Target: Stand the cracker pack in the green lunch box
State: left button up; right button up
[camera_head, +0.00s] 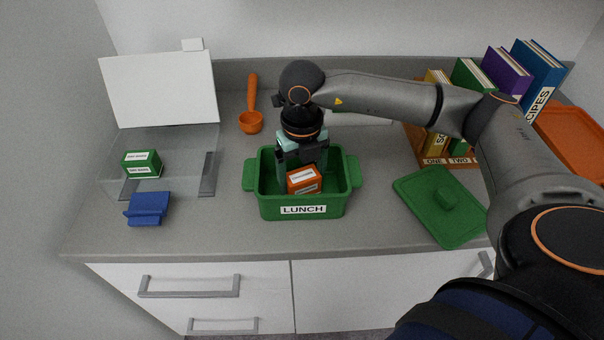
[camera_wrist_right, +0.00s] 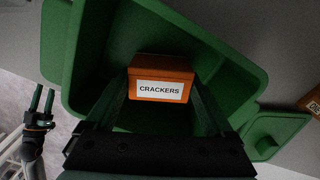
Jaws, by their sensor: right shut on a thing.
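The orange cracker pack (camera_head: 304,181) is inside the green lunch box (camera_head: 335,207), with its white label facing the front. My right gripper (camera_head: 302,172) reaches down into the box from above and is shut on the pack. In the right wrist view, the CRACKERS label of the pack (camera_wrist_right: 160,90) shows upright between the two fingers. The pack looks roughly upright; whether its base touches the box floor is hidden. My left gripper (camera_wrist_right: 42,104) shows only at the left edge of the right wrist view, small, with its fingers apart and empty.
The green lid (camera_head: 428,216) lies right of the box. An orange scoop (camera_head: 251,122) lies behind it. At left are a clear bin with a green box (camera_head: 142,164), a blue object (camera_head: 147,208) and a white board (camera_head: 160,90). Books (camera_head: 490,80) stand at back right, near an orange tray (camera_head: 575,140).

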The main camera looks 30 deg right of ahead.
aim_at(302, 175)
jog(key=shift+f, duration=0.2)
jog(key=o, duration=1.1)
jog(key=shift+o, duration=0.2)
jog(key=shift+r, duration=0.1)
notch_tip(302, 175, up, 12)
jog(key=shift+r+b, duration=0.15)
jog(key=shift+b, duration=0.25)
